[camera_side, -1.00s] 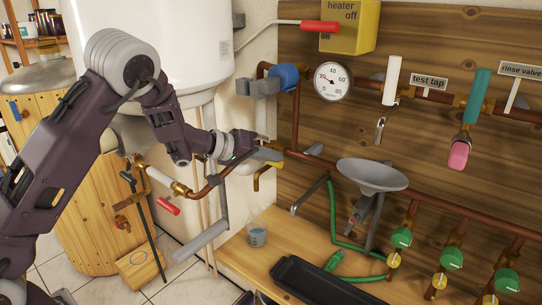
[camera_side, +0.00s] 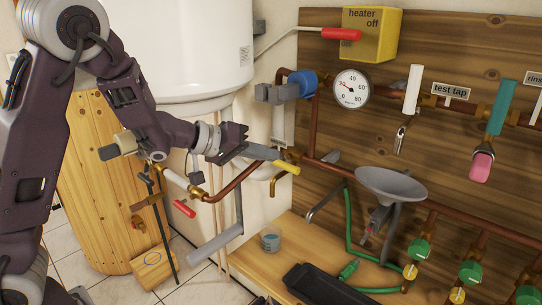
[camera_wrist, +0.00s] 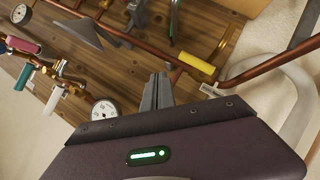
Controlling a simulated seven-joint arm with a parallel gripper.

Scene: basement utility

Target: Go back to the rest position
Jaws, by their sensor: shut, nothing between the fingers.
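My gripper (camera_side: 272,153) is in the middle of the side view, left of the wooden panel, with its fingers pointing right. Its grey fingers are together and empty, and they also show in the wrist view (camera_wrist: 158,80). A yellow lever handle (camera_side: 287,166) on the copper pipe is just beyond the fingertips in the side view. In the wrist view the yellow handle (camera_wrist: 194,63) lies to the upper right of the fingers, with a visible gap. No rest position is marked in either view.
A white tank (camera_side: 190,45) stands behind my arm. Copper pipe with a red handle (camera_side: 184,208) runs below my gripper. A pressure gauge (camera_side: 351,88), grey funnel (camera_side: 392,183) and green hose (camera_side: 349,215) are to the right. A beaker (camera_side: 270,240) and black tray (camera_side: 325,288) are on the bench.

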